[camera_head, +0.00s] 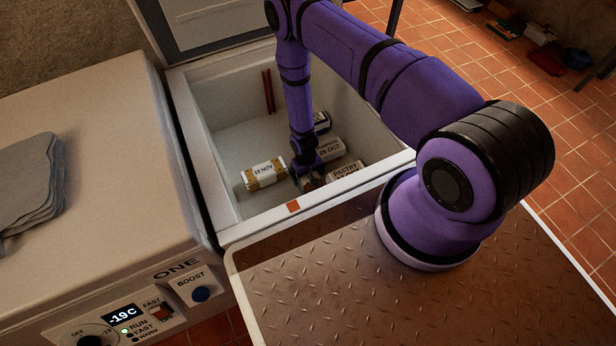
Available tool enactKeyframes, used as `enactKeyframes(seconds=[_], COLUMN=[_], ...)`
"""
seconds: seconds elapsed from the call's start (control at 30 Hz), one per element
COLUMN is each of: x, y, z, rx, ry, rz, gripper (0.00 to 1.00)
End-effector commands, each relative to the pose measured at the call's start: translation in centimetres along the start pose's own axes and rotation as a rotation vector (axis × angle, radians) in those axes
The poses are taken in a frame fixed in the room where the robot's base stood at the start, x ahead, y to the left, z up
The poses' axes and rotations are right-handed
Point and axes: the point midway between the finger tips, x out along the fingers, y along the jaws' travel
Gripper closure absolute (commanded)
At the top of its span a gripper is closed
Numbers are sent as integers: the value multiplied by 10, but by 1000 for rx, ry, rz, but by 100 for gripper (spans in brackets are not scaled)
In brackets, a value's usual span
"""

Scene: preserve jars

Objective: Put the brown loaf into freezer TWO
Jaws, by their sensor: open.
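My gripper (307,180) reaches down into an open chest freezer (233,226), low among several wrapped packages. It is open. A small brown patch shows at its fingertips; I cannot tell whether this is the brown loaf or part of a package. The loaf is not clearly visible elsewhere. To the left stands a closed freezer (95,170) marked ONE, its display reading -19C. No number is visible on the open freezer.
A white and tan package (264,174) marked 19 NOV lies left of my gripper. Packages marked 29 OCT (328,149) and PASTRY (344,171) lie to its right. The freezer walls surround my gripper. Grey cloths (28,183) lie on the closed lid.

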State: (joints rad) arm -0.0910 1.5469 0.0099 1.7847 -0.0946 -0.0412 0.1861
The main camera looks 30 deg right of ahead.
Motion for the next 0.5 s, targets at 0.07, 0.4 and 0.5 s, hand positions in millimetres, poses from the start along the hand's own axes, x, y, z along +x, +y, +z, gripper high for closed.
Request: enactKeyframes(seconds=[0.07,0.4,0.5], x=[-13,-74,-88], y=[0,0,0], z=[-1,-1,-1], rx=[0,1,1], ry=[2,2,2], rz=[0,0,0], gripper=[0,0,0])
